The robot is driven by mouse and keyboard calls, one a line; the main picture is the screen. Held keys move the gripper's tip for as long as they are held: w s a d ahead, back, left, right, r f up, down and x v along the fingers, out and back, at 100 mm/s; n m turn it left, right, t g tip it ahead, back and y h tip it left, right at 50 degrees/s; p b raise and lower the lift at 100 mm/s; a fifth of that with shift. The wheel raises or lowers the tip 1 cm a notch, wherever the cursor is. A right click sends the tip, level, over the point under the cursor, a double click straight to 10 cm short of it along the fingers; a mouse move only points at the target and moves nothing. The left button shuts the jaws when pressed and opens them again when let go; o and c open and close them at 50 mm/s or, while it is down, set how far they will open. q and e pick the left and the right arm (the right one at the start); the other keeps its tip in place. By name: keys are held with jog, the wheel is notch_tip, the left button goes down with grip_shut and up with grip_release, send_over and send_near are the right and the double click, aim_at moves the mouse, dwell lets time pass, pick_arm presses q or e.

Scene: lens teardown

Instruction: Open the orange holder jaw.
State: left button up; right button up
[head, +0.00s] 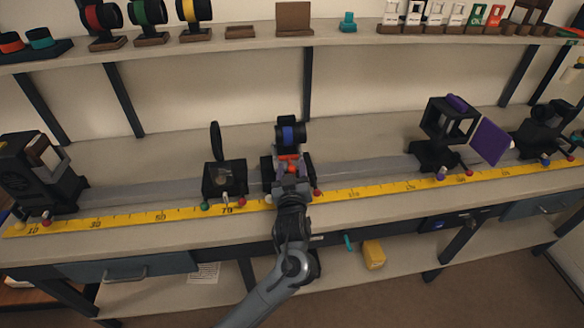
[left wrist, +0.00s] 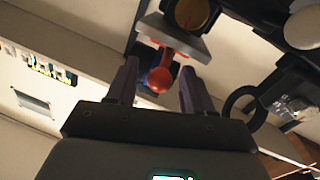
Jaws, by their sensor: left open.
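The orange holder jaw (head: 289,158) is on the front of a black holder that carries a black lens with a blue ring (head: 290,133), at the middle of the bench. In the left wrist view the jaw (left wrist: 158,80) shows as an orange-red stem with a round knob, below a grey plate. My left gripper (head: 291,174) is right at the front of this holder. Its two fingers (left wrist: 158,68) are open, one on each side of the knob, with gaps visible on both sides. Part of the holder is hidden behind the gripper. My right gripper is not in view.
A yellow ruler (head: 130,216) runs along the bench front. A black stand with a round disc (head: 216,142) is close on the left. A holder with a purple panel (head: 490,141) stands to the right. A shelf (head: 230,46) with lenses and cards runs above.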

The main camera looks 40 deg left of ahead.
aim_at(290, 163)
pick_arm(q)
jog(key=shift+x, duration=1.25)
grip_shut()
jog(key=shift+d, duration=0.1)
